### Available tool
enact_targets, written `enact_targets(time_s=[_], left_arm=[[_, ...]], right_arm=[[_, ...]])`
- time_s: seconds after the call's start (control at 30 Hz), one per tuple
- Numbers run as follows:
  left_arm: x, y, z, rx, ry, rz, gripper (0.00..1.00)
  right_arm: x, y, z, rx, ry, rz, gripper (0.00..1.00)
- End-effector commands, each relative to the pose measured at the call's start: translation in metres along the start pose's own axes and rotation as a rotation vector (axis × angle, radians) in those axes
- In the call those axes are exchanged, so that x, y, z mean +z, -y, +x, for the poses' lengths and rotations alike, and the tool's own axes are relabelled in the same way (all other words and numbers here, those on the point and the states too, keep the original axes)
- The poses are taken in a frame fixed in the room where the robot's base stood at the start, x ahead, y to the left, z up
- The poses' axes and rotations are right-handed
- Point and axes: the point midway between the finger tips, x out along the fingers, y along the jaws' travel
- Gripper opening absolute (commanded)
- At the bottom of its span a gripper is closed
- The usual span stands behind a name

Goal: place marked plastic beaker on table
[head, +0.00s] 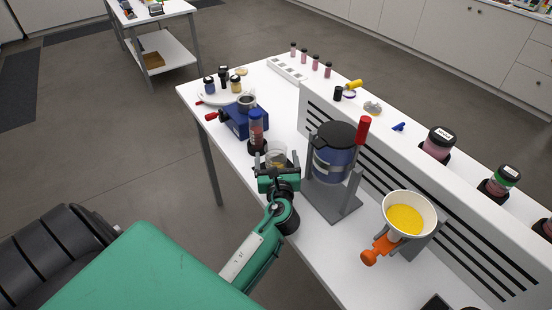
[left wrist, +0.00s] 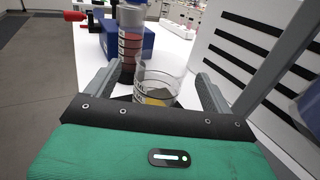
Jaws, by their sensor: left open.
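The clear plastic beaker (head: 275,155) stands upright on the white table (head: 318,243), just beyond my left gripper's palm. It also shows in the left wrist view (left wrist: 160,78), with a yellowish patch low down and a dark shape behind or in it. My left gripper (head: 279,168) is open, with one finger on each side of the beaker. In the left wrist view gaps show between the beaker and both fingers. The lower part of the beaker is hidden by the gripper body. My right gripper is not in view.
A tall red-and-blue tube (head: 256,128) stands close behind the beaker, near a blue device (head: 237,122). A grey stand with a blue container (head: 331,163) is close on the right. A funnel of yellow powder (head: 405,218) stands farther right. A slatted panel (head: 375,160) bounds the back.

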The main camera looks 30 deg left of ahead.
Motion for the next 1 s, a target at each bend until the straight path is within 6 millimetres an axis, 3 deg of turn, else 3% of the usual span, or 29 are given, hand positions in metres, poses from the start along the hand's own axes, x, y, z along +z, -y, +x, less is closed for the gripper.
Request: enact_targets(time_s=[0.3, 0.6, 0.87, 1.0], left_arm=[[-0.002, 0.001, 0.043, 0.0, 0.001, 0.002, 0.86], [-0.004, 0.001, 0.048, 0.0, 0.0, 0.0, 0.86], [-0.004, 0.001, 0.048, 0.0, 0.0, 0.001, 0.38], [-0.004, 0.001, 0.048, 0.0, 0.0, 0.001, 0.34]], right_arm=[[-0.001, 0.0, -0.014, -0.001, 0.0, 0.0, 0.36], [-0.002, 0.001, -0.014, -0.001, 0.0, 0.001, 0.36], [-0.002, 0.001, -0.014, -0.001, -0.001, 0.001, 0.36], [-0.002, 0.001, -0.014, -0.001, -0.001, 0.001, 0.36]])
